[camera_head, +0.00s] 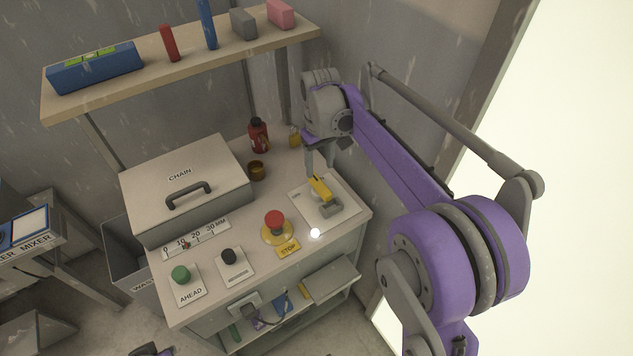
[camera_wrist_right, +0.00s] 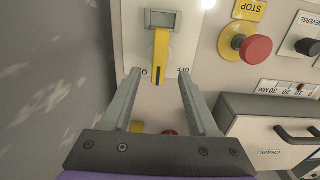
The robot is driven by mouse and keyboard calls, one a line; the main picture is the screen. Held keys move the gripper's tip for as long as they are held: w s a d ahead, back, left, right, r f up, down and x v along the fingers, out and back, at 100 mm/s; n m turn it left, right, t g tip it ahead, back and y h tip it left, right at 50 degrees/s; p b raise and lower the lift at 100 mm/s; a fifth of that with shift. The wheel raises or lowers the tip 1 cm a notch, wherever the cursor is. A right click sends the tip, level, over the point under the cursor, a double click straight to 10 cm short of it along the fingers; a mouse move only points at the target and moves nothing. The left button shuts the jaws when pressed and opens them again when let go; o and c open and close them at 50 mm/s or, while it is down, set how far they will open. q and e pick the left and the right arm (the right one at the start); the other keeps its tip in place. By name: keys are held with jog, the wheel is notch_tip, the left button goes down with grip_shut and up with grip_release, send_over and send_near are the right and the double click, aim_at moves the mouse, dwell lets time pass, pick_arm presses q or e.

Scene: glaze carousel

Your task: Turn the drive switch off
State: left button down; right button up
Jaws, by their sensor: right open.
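The drive switch has a yellow lever (camera_head: 319,187) on a grey base (camera_head: 331,209), set on a white plate (camera_head: 338,193) at the console's right end. In the right wrist view the lever (camera_wrist_right: 161,52) points from its grey base (camera_wrist_right: 162,20) toward my gripper. My right gripper (camera_wrist_right: 160,85) is open and empty. Its two fingers stand apart on either side of the lever's tip, with no clear contact. In the head view the right gripper (camera_head: 325,165) is just behind the lever. The plate's lettering is partly hidden by the fingers.
A red stop button (camera_head: 275,219) on a yellow base stands left of the switch, beside a lit white lamp (camera_head: 315,233). A chain cover (camera_head: 180,170), a red bottle (camera_head: 259,136), a brown cup (camera_head: 257,171) and a padlock (camera_head: 295,138) are nearby. A shelf (camera_head: 150,65) hangs above.

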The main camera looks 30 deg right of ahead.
aim_at(320, 183)
notch_tip(320, 183, down, 7)
jog(key=shift+f, duration=0.2)
grip_shut()
dwell(0.4)
